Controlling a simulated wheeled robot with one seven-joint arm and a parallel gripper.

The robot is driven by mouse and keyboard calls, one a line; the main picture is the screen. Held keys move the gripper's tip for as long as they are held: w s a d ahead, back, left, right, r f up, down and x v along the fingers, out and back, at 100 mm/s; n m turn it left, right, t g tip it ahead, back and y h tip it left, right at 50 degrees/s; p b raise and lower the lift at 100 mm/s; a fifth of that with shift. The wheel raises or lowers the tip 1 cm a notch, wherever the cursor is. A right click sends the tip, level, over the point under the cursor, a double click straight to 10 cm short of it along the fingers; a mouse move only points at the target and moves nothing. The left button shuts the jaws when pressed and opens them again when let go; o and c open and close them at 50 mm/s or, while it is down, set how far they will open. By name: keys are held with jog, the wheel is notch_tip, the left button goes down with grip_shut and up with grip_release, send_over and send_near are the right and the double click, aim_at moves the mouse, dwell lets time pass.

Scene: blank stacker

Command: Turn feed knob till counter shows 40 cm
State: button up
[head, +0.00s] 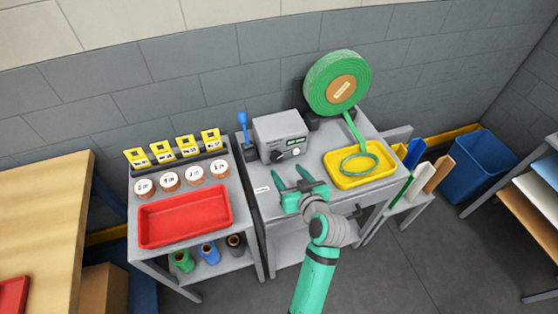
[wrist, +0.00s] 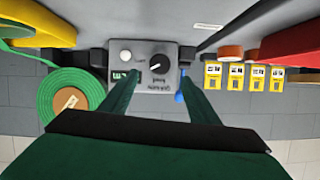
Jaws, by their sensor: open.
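A grey feeder box (head: 282,137) stands on the grey bench, with a small green-lit counter (head: 297,141) on its front; the digits are too small to read. A dark knob (head: 278,156) sits on the front below it, beside a white round button (head: 295,153). In the wrist view the box shows upside down, with the black knob (wrist: 155,66) between my fingers, the white button (wrist: 125,56) and the counter (wrist: 119,76) partly behind a finger. My gripper (head: 291,176) is open and empty, in front of the box and apart from the knob.
A green strap reel (head: 325,85) stands behind; its strap runs into a yellow tray (head: 343,180) at right. A blue-handled tool (head: 242,123) stands left of the box. A left cart holds a red tray (head: 185,216), round labelled pieces (head: 195,172) and yellow tags (head: 186,147).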

aim_at(277, 158)
jog(key=x, duration=0.9)
jog(key=shift+w+a+f, duration=0.1)
jog(key=shift+w+a, duration=0.05)
jog(key=c, duration=1)
